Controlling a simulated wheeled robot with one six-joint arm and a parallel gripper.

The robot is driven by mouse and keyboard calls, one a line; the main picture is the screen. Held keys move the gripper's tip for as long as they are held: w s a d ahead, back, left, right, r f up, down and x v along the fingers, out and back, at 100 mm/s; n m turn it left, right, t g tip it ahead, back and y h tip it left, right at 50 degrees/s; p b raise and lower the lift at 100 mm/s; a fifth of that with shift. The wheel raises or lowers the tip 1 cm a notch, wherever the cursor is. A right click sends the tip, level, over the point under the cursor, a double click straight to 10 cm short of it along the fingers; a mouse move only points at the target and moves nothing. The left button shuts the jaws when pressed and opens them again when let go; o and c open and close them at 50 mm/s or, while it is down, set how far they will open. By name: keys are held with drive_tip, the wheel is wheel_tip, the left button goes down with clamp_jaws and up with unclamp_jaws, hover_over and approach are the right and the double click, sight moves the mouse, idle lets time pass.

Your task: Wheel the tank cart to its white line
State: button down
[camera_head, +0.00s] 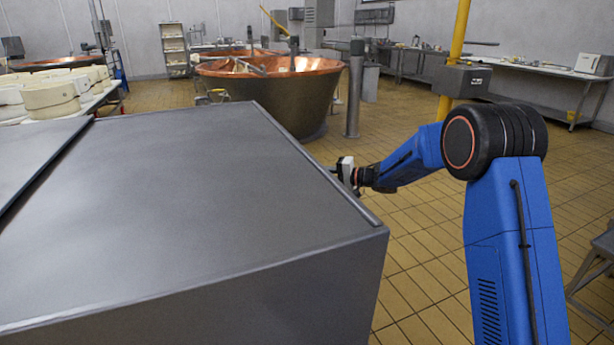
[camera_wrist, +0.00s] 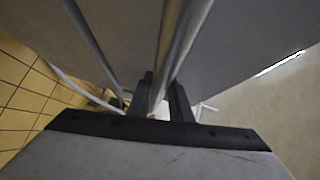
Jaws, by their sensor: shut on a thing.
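The tank cart (camera_head: 190,190) is a large grey metal box with a flat top, filling the left and front of the head view. My gripper (camera_head: 335,170) is at its right side, just beyond the top edge. In the wrist view my gripper (camera_wrist: 163,100) has its two dark fingers on either side of a round metal bar, the cart's handle (camera_wrist: 180,40), and is shut on it. The handle is hidden behind the cart in the head view. I cannot make out a white line on the floor in either view.
A copper vat (camera_head: 270,90) stands beyond the cart, with a steel post (camera_head: 354,90) beside it. White round moulds (camera_head: 50,98) sit on a table at the left. A yellow pole (camera_head: 458,40) and a workbench (camera_head: 530,75) are at the right. Tiled floor (camera_head: 420,235) is open right of the cart.

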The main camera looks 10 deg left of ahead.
drive_tip(key=shift+w+d+f, duration=0.1)
drive_tip(key=shift+d+f, duration=0.2)
drive_tip(key=shift+f, duration=0.35)
drive_tip(key=c, duration=1.6)
unclamp_jaws()
drive_tip(key=shift+f, duration=0.1)
drive_tip(key=shift+w+r, duration=0.1)
drive_tip(key=shift+r, duration=0.15)
drive_tip(key=shift+r, duration=0.1)
drive_tip(key=v, duration=1.7)
drive_tip(key=shift+d, duration=0.15)
